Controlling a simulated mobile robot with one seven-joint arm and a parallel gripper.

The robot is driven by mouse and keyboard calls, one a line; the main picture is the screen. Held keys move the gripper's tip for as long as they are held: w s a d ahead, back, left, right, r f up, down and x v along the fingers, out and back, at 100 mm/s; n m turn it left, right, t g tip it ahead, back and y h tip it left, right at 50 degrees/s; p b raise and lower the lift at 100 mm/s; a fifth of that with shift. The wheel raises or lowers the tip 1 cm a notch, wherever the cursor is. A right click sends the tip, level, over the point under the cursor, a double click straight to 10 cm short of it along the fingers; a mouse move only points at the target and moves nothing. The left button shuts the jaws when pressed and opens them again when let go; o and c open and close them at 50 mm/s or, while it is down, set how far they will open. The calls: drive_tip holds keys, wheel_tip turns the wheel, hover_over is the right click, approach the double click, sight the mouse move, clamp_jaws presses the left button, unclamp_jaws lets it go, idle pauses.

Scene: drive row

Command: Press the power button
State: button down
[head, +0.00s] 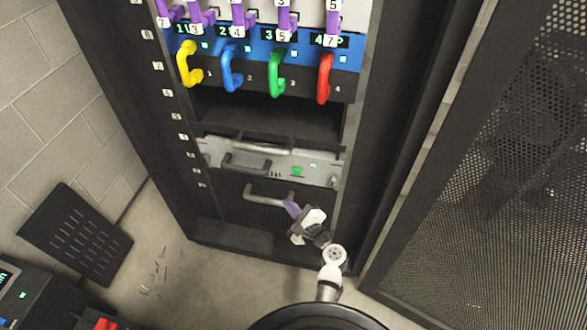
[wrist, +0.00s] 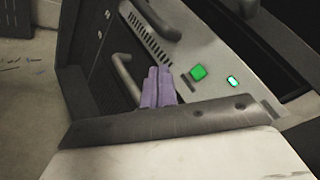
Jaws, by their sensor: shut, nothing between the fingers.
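My gripper (head: 289,202) has purple fingers, shut together and empty. In the head view it is in front of the lower rack, below the green button. In the wrist view the fingertips (wrist: 158,76) are left of the button and apart from it in the picture. I cannot tell how far they are from the panel.
Grey bar handles (head: 265,195) stick out near my gripper. Yellow (head: 186,62), blue (head: 228,72), green (head: 275,75) and red (head: 323,80) handles hang above. A perforated door (head: 480,160) stands open at right.

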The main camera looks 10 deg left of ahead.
sight(297, 171)
idle(0.3)
drive_tip(key=w+b, duration=0.2)
drive_tip(key=w, duration=0.6)
drive_tip(key=shift+w+b, duration=0.3)
drive_tip(key=shift+w, duration=0.05)
drive_tip(key=shift+w, duration=0.1)
idle(1.7)
drive_tip(key=shift+w, duration=0.35)
drive_tip(key=shift+w+b, duration=0.3)
drive_tip(key=shift+w, duration=0.1)
idle(0.6)
idle(0.3)
drive_tip(key=shift+s+p, duration=0.35)
drive_tip(key=shift+s, duration=0.5)
